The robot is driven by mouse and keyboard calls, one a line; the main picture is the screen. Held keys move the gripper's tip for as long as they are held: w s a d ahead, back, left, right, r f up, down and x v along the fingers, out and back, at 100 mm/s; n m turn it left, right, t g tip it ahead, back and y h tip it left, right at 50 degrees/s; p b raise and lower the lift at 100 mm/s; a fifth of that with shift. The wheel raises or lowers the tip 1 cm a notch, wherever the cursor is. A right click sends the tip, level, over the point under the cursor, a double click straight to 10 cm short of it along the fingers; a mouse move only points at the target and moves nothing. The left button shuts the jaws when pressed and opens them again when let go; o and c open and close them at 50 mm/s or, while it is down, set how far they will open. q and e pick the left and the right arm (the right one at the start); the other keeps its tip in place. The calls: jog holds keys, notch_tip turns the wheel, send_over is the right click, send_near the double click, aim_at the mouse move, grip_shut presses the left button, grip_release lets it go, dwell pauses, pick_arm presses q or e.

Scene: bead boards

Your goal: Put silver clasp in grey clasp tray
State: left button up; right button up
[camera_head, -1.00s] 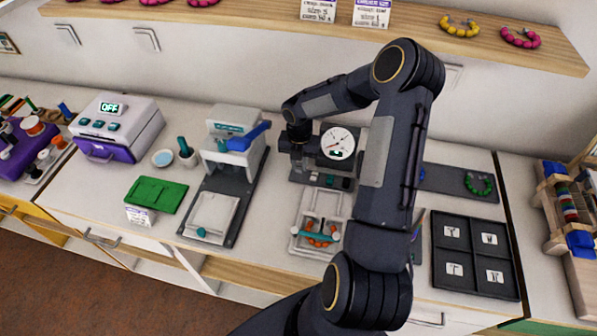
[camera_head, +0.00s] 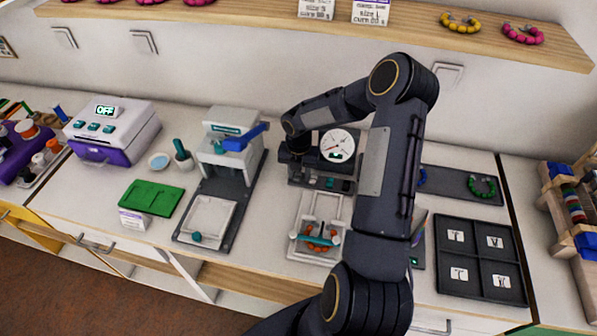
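A dark grey tray (camera_head: 480,259) with several compartments lies at the right of the counter; I take it for the clasp tray. White marked cards lie in its compartments. I cannot make out the silver clasp in this view. My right arm rises from the bottom, bends at the elbow and reaches left. Its gripper (camera_head: 294,165) points down beside the dial gauge (camera_head: 337,146), left of and behind the tray. The fingers are dark and small against the dark gauge stand, so their opening and any held thing cannot be told. My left gripper is not in view.
A white frame (camera_head: 318,222) with orange beads and a teal bar stands before the gauge. A press with a blue lever (camera_head: 240,140), a green board (camera_head: 152,197) and a purple-white machine (camera_head: 112,130) stand left. A bead rack (camera_head: 570,205) stands right. My arm hides part of the counter.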

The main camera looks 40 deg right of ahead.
jog(key=shift+w+a+r, duration=0.25)
jog(key=shift+w, duration=0.05)
jog(key=shift+w+r, duration=0.1)
jog(key=shift+r, duration=0.1)
notch_tip(320, 180, up, 11)
notch_tip(320, 180, up, 6)
jog(key=m, duration=0.4)
send_over(297, 176)
jog(key=s+a, duration=0.3)
jog(key=s+a+r+m+t+y, duration=0.2)
jog(key=s+a+r+m, duration=0.1)
jog(key=s+a+m, duration=0.4)
jog(key=s+a+r+m+t+y, duration=0.1)
jog(key=s+a+r+m+t, duration=0.1)
jog(key=s+a+m, duration=0.6)
jog(key=s+m+t, duration=0.1)
jog(key=s+m, duration=0.4)
jog(key=m, duration=0.3)
jog(key=shift+a+r+m+t+y+b, duration=0.25)
jog(key=shift+r+m+t+y+b, duration=0.05)
jog(key=shift+r+y, duration=0.1)
jog(key=shift+s, duration=0.1)
